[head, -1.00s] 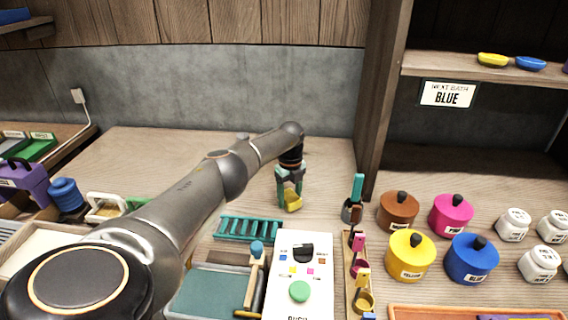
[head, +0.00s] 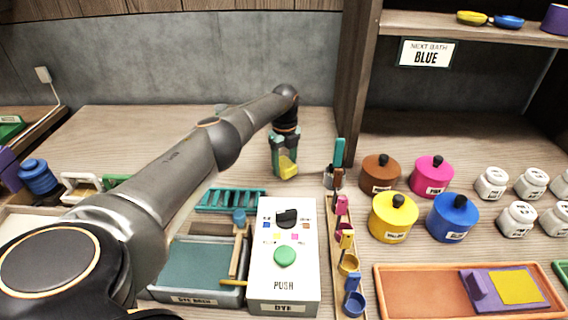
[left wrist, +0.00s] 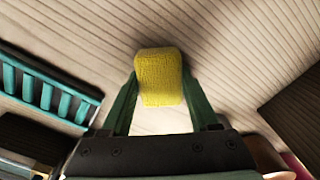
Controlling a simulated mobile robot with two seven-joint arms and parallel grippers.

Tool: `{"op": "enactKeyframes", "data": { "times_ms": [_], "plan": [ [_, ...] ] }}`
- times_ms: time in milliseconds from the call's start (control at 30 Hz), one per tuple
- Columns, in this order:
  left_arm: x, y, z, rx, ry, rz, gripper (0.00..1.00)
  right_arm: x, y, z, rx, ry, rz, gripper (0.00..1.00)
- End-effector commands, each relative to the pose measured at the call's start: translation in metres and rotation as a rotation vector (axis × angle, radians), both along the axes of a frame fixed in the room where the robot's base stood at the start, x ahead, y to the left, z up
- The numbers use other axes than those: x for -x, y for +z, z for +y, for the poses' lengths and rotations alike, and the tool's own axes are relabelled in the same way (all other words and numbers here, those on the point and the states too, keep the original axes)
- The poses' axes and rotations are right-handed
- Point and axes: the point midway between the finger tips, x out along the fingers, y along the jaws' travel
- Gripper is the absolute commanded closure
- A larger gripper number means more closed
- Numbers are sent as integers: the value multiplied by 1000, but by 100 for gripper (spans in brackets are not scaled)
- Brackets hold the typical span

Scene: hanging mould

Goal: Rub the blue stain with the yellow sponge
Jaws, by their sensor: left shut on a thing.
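My left gripper (head: 285,166) is shut on the yellow sponge (head: 289,168), over the wooden worktop behind the white DYE box. In the left wrist view the sponge (left wrist: 159,77) sits between the two green fingers, with plain wood planks around it. I cannot tell whether the sponge touches the wood. I cannot make out a blue stain in either view; the arm, gripper and sponge hide part of the worktop. My right gripper is not in view.
In front are a teal rack (head: 230,200) and the DYE box (head: 285,262). Lidded pots, including a blue pot (head: 453,218), stand right. The worktop towards the back wall is bare.

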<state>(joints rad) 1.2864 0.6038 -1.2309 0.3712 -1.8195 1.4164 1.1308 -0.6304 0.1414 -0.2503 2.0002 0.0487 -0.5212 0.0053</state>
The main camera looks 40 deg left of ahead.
Motion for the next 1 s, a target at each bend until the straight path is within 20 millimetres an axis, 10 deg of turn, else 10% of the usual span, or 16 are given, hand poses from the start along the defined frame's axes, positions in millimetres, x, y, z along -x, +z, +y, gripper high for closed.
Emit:
{"op": "enactKeyframes", "data": {
  "times_ms": [433, 1000],
  "plan": [
    [0, 51, 0, 0, 1, 0, 83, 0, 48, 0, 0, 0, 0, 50],
    [0, 66, 1, 0, 1, -1, 83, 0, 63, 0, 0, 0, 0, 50]
  ]
}}
